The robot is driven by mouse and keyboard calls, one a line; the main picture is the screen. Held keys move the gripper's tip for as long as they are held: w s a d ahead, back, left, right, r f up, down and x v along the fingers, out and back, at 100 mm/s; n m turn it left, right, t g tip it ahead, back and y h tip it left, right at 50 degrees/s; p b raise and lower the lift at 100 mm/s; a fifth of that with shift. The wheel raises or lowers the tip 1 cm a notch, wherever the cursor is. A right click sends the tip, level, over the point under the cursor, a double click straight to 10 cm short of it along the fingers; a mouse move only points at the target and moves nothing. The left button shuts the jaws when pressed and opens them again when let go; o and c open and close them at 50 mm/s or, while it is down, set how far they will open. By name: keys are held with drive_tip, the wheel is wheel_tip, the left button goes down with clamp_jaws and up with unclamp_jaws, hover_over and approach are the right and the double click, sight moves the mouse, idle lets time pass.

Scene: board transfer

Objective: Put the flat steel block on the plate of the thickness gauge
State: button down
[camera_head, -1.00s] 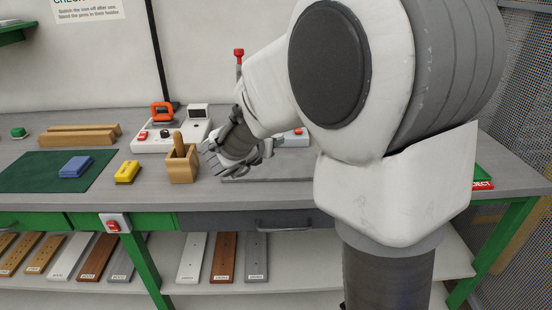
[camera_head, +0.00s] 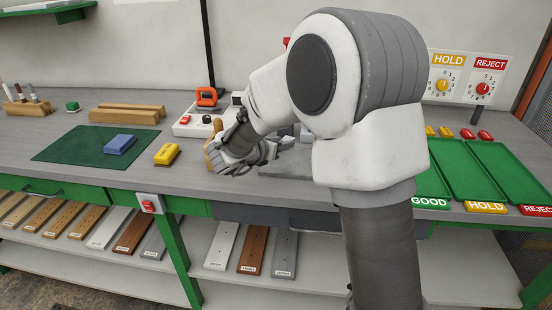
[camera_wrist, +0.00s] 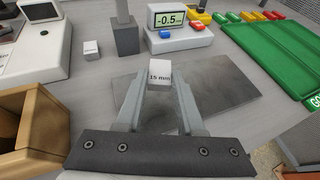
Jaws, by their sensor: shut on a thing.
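My gripper (camera_wrist: 161,88) is shut on a small pale steel block (camera_wrist: 160,74) marked "15 mm", held between its fingertips over a dark grey slab (camera_wrist: 225,80). I cannot tell how high above the slab it is. In the wrist view the thickness gauge has a grey pedestal (camera_wrist: 126,42) with a rod above it, and a readout (camera_wrist: 170,18) showing -0.5. The pedestal stands beyond the block, to its left, apart from it. In the head view my gripper (camera_head: 277,150) is over the bench, and the block cannot be made out.
A small light block (camera_wrist: 91,48) stands left of the pedestal. A wooden box (camera_wrist: 35,120) is close on the left. Green trays (camera_head: 483,170) lie at the right. A yellow block (camera_head: 167,154) and a blue block (camera_head: 120,144) lie at the left.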

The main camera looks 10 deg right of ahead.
sight(274, 165)
drive_tip(key=shift+w+a+f, duration=0.5)
drive_tip(key=shift+a+f, duration=0.15)
drive_tip(key=shift+a, duration=0.2)
drive_tip(key=shift+f+b, duration=0.4)
drive_tip(key=shift+f, duration=1.45)
drive_tip(key=shift+f, duration=0.2)
drive_tip(key=c, duration=0.5)
unclamp_jaws()
